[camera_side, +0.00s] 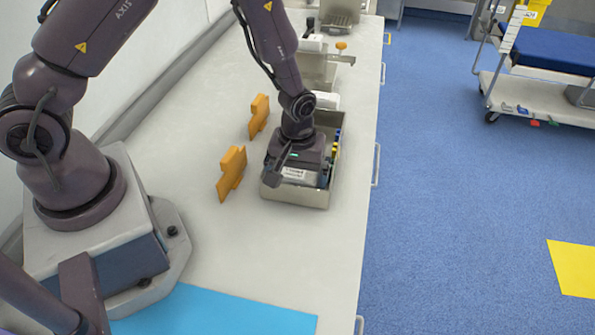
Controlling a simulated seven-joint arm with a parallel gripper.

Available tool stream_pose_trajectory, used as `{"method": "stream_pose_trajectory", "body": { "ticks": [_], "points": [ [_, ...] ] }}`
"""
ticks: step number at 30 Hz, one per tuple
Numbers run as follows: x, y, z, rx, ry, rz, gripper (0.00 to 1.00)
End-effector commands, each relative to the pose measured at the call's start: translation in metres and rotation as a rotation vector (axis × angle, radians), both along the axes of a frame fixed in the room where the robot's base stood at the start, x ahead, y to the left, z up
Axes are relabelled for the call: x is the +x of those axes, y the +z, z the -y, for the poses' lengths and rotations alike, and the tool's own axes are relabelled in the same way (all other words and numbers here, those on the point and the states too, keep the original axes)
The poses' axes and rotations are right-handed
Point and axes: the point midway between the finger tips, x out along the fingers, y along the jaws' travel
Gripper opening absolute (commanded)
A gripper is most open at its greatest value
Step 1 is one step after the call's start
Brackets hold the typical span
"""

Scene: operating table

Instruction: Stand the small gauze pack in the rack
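My gripper (283,176) points down at the near end of an open metal box (297,197) on the bench. Its dark body covers much of the box's inside, and I cannot tell whether its fingers are open or shut. A small white-labelled pack (293,173) shows just below the gripper, at the near end of the box. It may be the gauze pack, but I cannot tell whether the fingers touch it. I cannot make out a rack for certain; two orange upright pieces, one nearer (231,173) and one farther (259,116), stand left of the box.
Yellow, blue and dark items (336,146) lie along the box's right side. More metal trays (318,69) stand farther back on the bench. A light blue sheet (215,312) lies at the near end. The bench surface (285,245) between sheet and box is clear.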

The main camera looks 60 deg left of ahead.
Motion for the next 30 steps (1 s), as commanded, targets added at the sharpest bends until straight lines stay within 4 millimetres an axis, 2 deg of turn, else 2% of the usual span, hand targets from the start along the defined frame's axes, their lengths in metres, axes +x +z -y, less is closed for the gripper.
{"method": "stream_pose_trajectory", "body": {
  "ticks": [5,8,11,21,25,30],
  "points": [
    [0.000,0.002,0.000,0.000,0.000,0.000,1.00],
    [0.001,0.010,0.000,0.000,0.000,0.001,1.00],
    [0.001,0.027,0.000,0.001,0.000,0.005,1.00],
    [0.001,0.100,0.000,-0.001,0.000,0.006,1.00],
    [0.000,0.118,0.000,-0.001,0.001,0.004,1.00],
    [0.000,0.129,0.000,0.000,0.000,0.001,1.00]
  ]
}}
